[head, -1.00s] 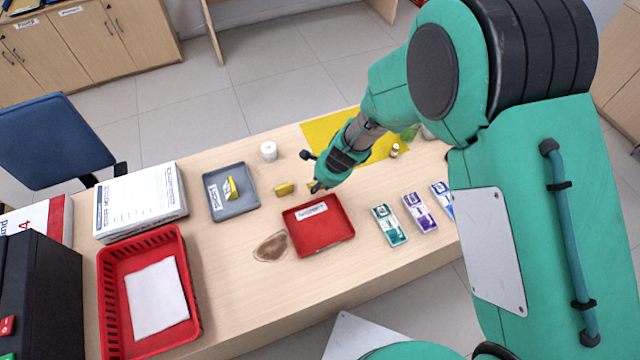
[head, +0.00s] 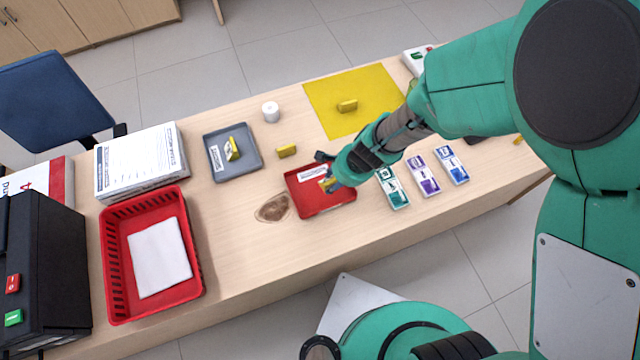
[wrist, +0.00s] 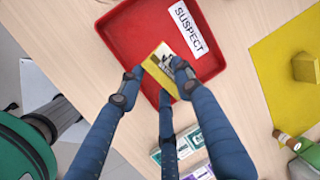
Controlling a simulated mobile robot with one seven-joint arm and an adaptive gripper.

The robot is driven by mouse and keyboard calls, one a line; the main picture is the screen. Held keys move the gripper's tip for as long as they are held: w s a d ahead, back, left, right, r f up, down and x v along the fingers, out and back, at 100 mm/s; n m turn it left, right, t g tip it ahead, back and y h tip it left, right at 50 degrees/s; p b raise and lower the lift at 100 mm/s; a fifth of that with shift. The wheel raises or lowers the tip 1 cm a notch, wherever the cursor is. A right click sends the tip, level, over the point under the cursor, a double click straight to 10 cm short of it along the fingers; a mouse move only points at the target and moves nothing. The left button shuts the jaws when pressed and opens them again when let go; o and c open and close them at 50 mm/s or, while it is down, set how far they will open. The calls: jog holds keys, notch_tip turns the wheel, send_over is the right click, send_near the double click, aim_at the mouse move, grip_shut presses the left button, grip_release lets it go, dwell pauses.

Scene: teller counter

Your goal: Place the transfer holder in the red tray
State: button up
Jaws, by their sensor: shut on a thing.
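The holder in my grip, a small yellow block with a pale, dark-printed face, shows in the wrist view (wrist: 160,72) and partly in the head view (head: 327,185). I take it as the transfer holder; its printing is too small to read. My gripper (head: 328,172) is shut on it, with fingers on both sides in the wrist view (wrist: 157,69). The red tray (head: 308,208), labelled "SUSPECT" in the wrist view (wrist: 125,20), lies directly below. The holder is over the tray's inside; I cannot tell whether it touches the floor.
Other yellow blocks stand in a grey tray (head: 248,174), on the table (head: 287,151) and on a yellow mat (head: 347,106). Banknote-like bundles (head: 422,175) lie right of the red tray. A white roll (head: 271,112) stands behind. A larger red basket (head: 190,292) is at left.

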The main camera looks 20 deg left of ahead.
aim_at(327, 180)
jog(key=s+d, duration=0.2)
jog(key=s, duration=0.1)
jog(key=s+d+n, duration=0.1)
jog(key=s+d, duration=0.2)
jog(key=s, duration=0.1)
jog(key=s+d+n+b, duration=0.1)
jog(key=s+d, duration=0.2)
jog(key=s, duration=0.1)
jog(key=shift+s+f+g, duration=0.25)
jog(key=shift+f+g, duration=0.05)
jog(key=shift+f, duration=0.05)
jog(key=shift+w+a, duration=0.1)
jog(key=shift+a, duration=0.05)
jog(key=w+a, duration=0.3)
jog(key=w, duration=0.1)
jog(key=w+a+f, duration=0.1)
jog(key=w+a, duration=0.2)
jog(key=a, duration=0.1)
jog(key=w+a, duration=0.3)
jog(key=w, duration=0.1)
jog(key=shift+w+a+f, duration=0.25)
jog(key=shift+w+a, duration=0.05)
jog(key=shift+a, duration=0.1)
jog(key=shift+f+b, duration=1)
jog(key=shift+f, duration=0.75)
jog(key=shift+f, duration=0.15)
jog(key=o, duration=1.2)
jog(key=shift+c, duration=0.2)
